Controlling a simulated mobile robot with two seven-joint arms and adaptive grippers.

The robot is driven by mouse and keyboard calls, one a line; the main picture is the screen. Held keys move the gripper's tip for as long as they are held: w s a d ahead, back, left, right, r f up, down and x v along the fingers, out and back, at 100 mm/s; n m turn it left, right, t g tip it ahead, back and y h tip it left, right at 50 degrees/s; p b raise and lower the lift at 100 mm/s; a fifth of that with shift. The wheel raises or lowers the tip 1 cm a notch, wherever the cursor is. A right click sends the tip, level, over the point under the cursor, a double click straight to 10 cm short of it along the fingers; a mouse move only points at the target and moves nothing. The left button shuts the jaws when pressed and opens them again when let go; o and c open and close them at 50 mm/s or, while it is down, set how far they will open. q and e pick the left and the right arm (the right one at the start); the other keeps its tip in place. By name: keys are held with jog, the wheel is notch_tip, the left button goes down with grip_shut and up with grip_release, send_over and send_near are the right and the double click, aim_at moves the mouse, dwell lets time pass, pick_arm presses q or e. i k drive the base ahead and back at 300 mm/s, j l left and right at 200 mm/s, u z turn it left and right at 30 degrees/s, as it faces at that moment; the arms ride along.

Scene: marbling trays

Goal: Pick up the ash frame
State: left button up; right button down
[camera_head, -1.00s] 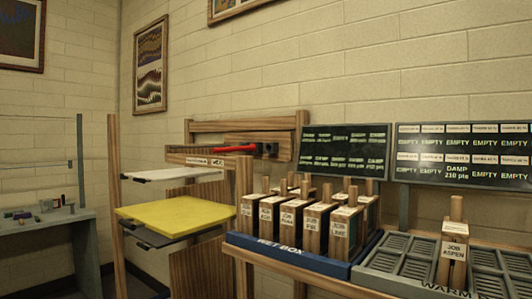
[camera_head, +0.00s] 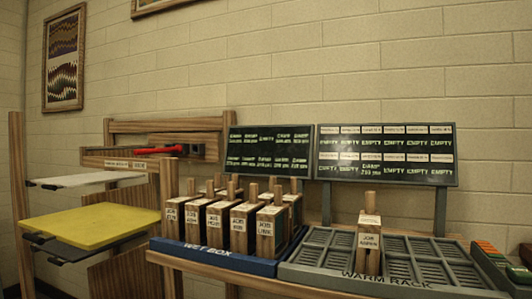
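Several upright wooden frames with handles and white job labels stand in the blue wet box (camera_head: 215,258). The front ones include a frame at the left end (camera_head: 172,216), one in the middle (camera_head: 215,222) and one at the right end (camera_head: 268,229). Their labels are too small to read surely, so I cannot tell which is the ash frame. More frames behind are partly hidden. A single frame (camera_head: 369,243) stands in the grey warm rack (camera_head: 310,270); its label appears to read JOB ASPEN. Neither of my grippers is in view.
Two dark display boards (camera_head: 268,150) (camera_head: 385,156) stand behind the racks. At left is a wooden stand with a white shelf (camera_head: 85,178) and a yellow shelf (camera_head: 85,226). A red-handled object (camera_head: 155,151) lies above. Coloured items (camera_head: 490,250) sit at far right.

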aim_at(195, 217)
jog(key=i+j+z, duration=0.1)
jog(key=j+z, duration=0.25)
jog(key=j, duration=0.6)
jog(key=j+z, duration=0.4)
jog(key=j, duration=0.6)
jog(key=i+l, duration=0.1)
jog(key=i, duration=0.65)
